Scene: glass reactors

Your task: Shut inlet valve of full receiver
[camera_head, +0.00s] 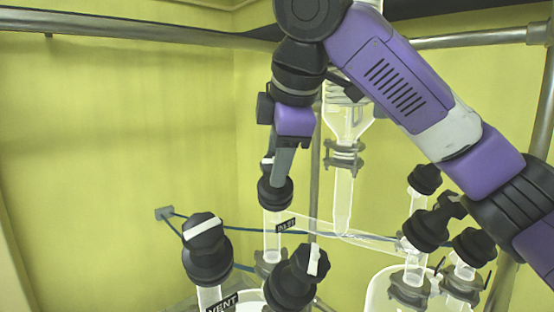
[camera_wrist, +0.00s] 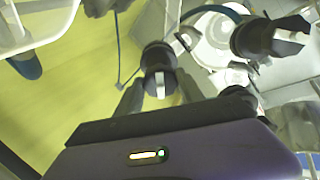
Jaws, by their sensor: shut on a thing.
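A black valve knob (camera_head: 275,193) with a white bar handle stands upright on a glass neck (camera_head: 272,238), left of centre in the head view. A small dark label (camera_head: 286,226), too small to read surely, sits beside its neck. My gripper (camera_head: 272,165) comes down from above and is shut on this knob's handle. In the wrist view the same knob (camera_wrist: 157,58) lies between the fingertips of my gripper (camera_wrist: 160,90), its white bar showing between them. The receiver below is mostly cut off, and its liquid level cannot be told.
Several black valve caps (camera_head: 427,230) crowd the right, under my arm. A glass funnel vessel (camera_head: 345,125) hangs behind my gripper. Metal rails (camera_head: 130,36) cross the yellow wall.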

